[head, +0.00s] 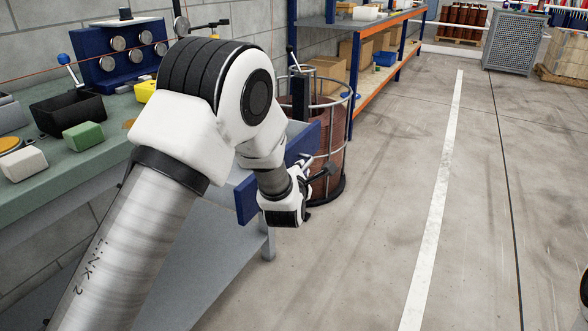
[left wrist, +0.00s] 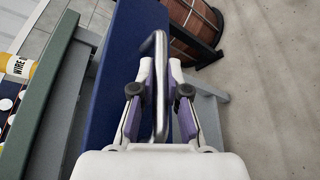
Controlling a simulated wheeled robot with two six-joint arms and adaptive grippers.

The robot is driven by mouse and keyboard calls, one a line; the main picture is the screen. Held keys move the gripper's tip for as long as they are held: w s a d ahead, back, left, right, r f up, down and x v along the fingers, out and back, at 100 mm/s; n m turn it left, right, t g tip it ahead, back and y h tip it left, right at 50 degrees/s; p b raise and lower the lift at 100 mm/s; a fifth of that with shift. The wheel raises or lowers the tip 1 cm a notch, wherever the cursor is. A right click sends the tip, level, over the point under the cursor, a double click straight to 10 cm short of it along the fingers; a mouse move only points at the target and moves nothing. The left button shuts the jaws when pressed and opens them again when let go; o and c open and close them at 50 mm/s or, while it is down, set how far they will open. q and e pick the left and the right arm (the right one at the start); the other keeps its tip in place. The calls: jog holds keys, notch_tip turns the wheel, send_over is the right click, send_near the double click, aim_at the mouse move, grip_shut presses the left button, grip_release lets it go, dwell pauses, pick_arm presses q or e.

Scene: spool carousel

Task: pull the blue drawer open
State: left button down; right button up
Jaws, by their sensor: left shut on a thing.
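The blue drawer front (head: 247,201) shows behind my left arm at the bench's right side, and its blue face (left wrist: 118,75) fills the middle left of the left wrist view. The front stands a little out from the bench edge. A silver bar handle (left wrist: 161,80) is on it. My left gripper (left wrist: 161,72) has its fingers on both sides of the bar and is shut on it. In the head view the gripper (head: 306,180) is at the drawer front, and the handle is mostly hidden there. My right gripper is not in view.
The green workbench (head: 62,186) holds a black bin (head: 66,112), a green block (head: 84,136) and a white block (head: 22,164). A caged copper-coloured spool (head: 330,150) stands close behind the drawer. The floor (head: 380,230) to the right is clear.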

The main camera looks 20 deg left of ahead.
pick_arm(q)
jog(key=shift+d, duration=0.1)
jog(key=c, duration=1.2)
grip_release()
jog(key=v, duration=1.2)
